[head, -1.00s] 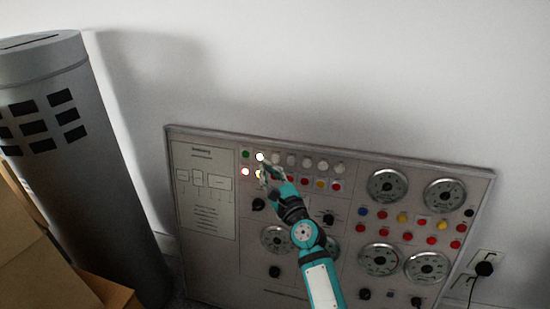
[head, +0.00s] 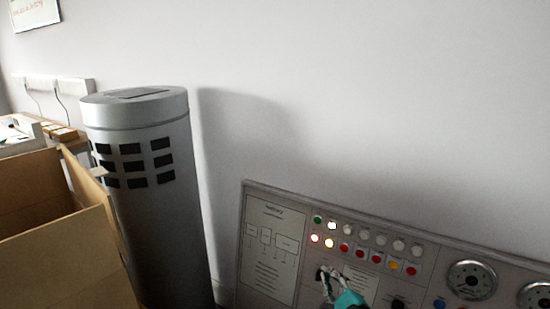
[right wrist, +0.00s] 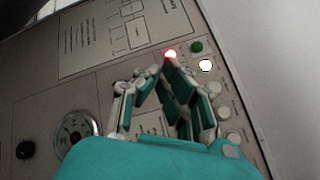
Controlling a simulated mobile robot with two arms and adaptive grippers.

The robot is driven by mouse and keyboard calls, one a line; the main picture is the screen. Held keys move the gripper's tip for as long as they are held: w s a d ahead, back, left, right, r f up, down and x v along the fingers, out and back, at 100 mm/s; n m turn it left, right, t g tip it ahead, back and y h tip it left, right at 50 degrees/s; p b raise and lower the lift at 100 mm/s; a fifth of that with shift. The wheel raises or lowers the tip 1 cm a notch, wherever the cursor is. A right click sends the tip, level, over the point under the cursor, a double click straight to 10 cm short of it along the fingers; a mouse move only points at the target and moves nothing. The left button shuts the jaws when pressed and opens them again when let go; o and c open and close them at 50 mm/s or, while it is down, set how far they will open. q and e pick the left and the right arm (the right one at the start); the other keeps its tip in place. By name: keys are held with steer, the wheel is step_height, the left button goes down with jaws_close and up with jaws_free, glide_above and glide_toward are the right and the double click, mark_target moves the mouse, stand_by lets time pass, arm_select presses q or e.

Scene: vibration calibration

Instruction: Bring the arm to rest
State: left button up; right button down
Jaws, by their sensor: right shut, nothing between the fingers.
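The grey control panel (head: 437,284) leans against the wall at the lower right of the head view. It bears a green button (head: 317,219), a lit white lamp (head: 332,225), a lit red lamp (head: 314,239) and a lit yellow lamp (head: 329,243). My right gripper (head: 326,273) is at the bottom edge in front of the panel, below the lamps; most of my right arm is out of frame. In the right wrist view my right gripper (right wrist: 163,66) is shut and empty, its tips overlapping the panel near the lit red lamp (right wrist: 170,54). My left gripper is not in view.
A tall grey cylinder (head: 160,220) stands left of the panel. An open cardboard box (head: 75,262) is at the lower left, with a desk (head: 75,141) behind it. Round gauges (head: 472,280) sit on the panel's right part.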

steer(key=s+a+f+n+g, duration=0.1)
steer(key=s+f+n+g, duration=0.7)
steer(key=s+f+n, duration=1.05)
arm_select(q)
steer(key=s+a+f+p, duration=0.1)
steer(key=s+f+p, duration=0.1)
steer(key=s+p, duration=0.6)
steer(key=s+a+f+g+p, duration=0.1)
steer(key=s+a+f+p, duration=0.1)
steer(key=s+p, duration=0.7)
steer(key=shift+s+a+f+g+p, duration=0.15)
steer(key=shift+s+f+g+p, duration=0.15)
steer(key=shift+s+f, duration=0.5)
arm_select(e)
steer(key=s+d+f+n+g+h, duration=0.1)
steer(key=s+f, duration=0.4)
steer(key=s, duration=0.7)
steer(key=s+d+f+n+g+h, duration=0.1)
steer(key=s+d+f+n+g, duration=0.3)
steer(key=s, duration=0.8)
steer(key=s+d+f+n+g+h, duration=0.2)
steer(key=s+f, duration=0.6)
steer(key=s, duration=0.4)
steer(key=shift+s+d+f+n+g, duration=0.2)
steer(key=shift+s+d+n+g, duration=0.1)
steer(key=shift+s+d+n, duration=0.1)
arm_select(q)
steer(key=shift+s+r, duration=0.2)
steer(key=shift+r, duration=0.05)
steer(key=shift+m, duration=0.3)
